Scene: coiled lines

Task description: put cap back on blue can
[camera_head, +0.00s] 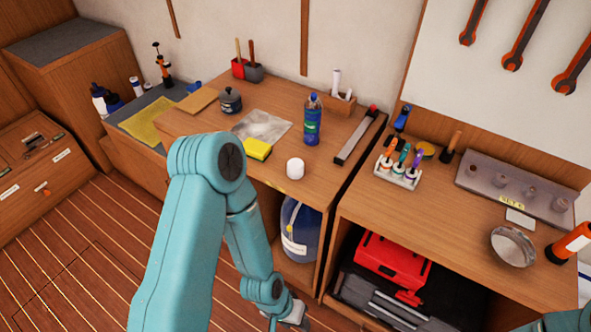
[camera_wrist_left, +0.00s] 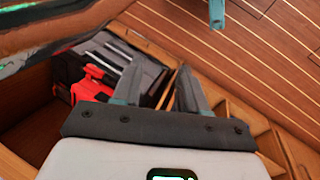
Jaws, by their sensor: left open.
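A blue can with a green band (camera_head: 312,118) stands upright on the wooden bench, towards its back right. Its top is too small to make out clearly. A white cap (camera_head: 295,168) sits on the bench top near the front edge, in front of the can and apart from it. My left gripper (camera_head: 297,316) hangs low in front of the bench, below the bench top and away from the cap and can. In the left wrist view my left gripper (camera_wrist_left: 157,80) is open with nothing between its fingers. My right gripper is out of view.
A yellow sponge (camera_head: 257,149) lies left of the cap, by a clear sheet (camera_head: 262,127). A long grey bar (camera_head: 357,138) lies right of the can. The right bench holds a screwdriver rack (camera_head: 398,176); a red toolbox (camera_head: 392,262) sits below.

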